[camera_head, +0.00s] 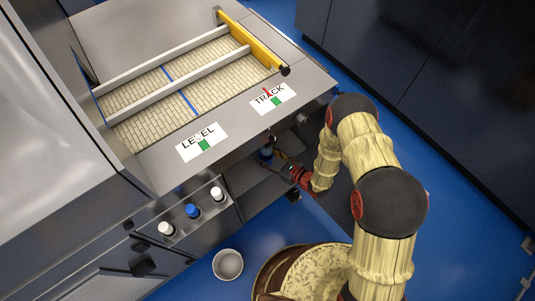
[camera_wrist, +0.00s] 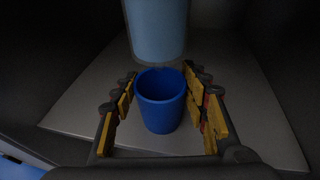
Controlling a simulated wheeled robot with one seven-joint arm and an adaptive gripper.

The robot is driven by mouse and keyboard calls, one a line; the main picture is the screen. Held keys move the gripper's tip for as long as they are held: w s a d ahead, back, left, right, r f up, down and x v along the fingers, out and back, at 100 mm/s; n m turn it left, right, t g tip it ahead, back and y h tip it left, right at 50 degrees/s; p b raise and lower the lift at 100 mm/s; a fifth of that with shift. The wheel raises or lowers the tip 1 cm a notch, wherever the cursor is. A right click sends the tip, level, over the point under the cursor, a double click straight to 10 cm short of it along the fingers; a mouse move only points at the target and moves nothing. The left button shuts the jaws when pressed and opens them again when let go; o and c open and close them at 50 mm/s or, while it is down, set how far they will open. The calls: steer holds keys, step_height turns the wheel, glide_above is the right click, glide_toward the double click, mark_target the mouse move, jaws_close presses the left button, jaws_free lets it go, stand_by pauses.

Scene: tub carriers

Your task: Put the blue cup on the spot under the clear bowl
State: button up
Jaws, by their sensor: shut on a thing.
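In the wrist view the blue cup (camera_wrist: 161,108) stands upright between the two yellow-padded fingers of my gripper (camera_wrist: 160,82), which is shut on it. A pale blue, see-through round vessel (camera_wrist: 158,30), apparently the clear bowl, hangs just above and beyond the cup. Its top is cut off by the picture edge. A grey plate or shelf floor (camera_wrist: 88,100) lies below. Whether the cup touches it I cannot tell. In the head view my gripper (camera_head: 283,164) reaches into a dark open bay, where a small bluish shape shows; the spot itself is not clearly seen.
Dark bay walls stand close on both sides in the wrist view. The bay (camera_head: 245,180) sits under a metal counter with LEVEL (camera_head: 202,142) and TRACK (camera_head: 273,97) labels. Knobs or caps (camera_head: 193,211) line the front panel. A grey round tub (camera_head: 228,264) is below.

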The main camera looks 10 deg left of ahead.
steer(key=shift+f, duration=0.15)
steer(key=o, duration=1.1)
steer(key=shift+o, duration=0.2)
steer(key=shift+d+r, duration=0.15)
steer(key=shift+r, duration=0.15)
steer(key=p+v, duration=0.3)
steer(key=v, duration=0.8)
steer(key=shift+s+d, duration=0.3)
steer(key=shift+r, duration=0.1)
